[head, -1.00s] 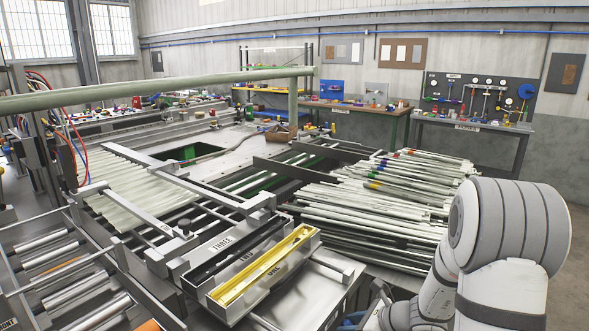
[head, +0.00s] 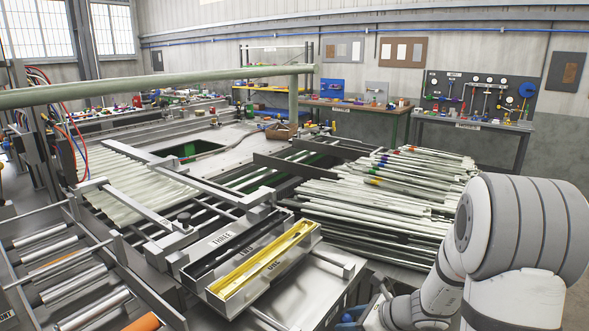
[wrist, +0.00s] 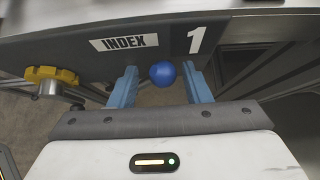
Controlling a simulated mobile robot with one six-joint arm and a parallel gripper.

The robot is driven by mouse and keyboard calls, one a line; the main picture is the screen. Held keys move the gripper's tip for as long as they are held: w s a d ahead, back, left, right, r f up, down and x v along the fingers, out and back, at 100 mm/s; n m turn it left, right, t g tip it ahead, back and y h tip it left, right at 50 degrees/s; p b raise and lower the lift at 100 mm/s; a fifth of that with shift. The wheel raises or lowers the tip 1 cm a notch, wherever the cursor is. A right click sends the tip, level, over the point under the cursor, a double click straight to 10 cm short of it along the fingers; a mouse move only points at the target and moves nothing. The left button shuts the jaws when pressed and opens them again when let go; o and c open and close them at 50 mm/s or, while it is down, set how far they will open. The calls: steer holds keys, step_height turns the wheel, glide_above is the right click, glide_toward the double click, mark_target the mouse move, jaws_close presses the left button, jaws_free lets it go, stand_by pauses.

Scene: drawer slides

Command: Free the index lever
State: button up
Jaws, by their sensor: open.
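In the wrist view, the blue ball knob (wrist: 163,73) sits below a dark panel edge with an INDEX label (wrist: 118,43) and a figure 1. I take this knob to be the index lever's end; its shaft is hidden. My gripper (wrist: 160,85) is open, with one blue finger on each side of the knob. There is a visible gap on both sides, wider on the left. In the head view, part of a blue object (head: 347,318) shows low beside my arm; the gripper there is mostly hidden.
A yellow knob (wrist: 50,80) on a metal stem stands left of my gripper. In the head view, labelled trays, the front one yellow-lined (head: 265,258), lie left of my arm. A stack of pale rods (head: 370,205) lies behind. A metal frame stands right in the wrist view.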

steer(key=p+v, duration=0.3)
steer(key=v, duration=0.3)
stand_by(0.3)
steer(key=p+v, duration=0.1)
steer(key=v, duration=0.6)
steer(key=s+a+r+n+g+h+p, duration=0.1)
steer(key=s+a+r+n+h, duration=0.1)
steer(key=s+n, duration=0.3)
steer(key=s+a+r+n+g+h, duration=0.1)
steer(key=s+r+n, duration=0.4)
steer(key=n, duration=0.6)
steer(key=s+a+r+n+g+h+p, duration=0.1)
steer(key=s+a+r+n+h, duration=0.2)
steer(key=n, duration=0.6)
steer(key=shift+s+a+r+g+h+p, duration=0.35)
steer(key=shift+s+r+h, duration=0.2)
steer(key=shift+s+h, duration=0.65)
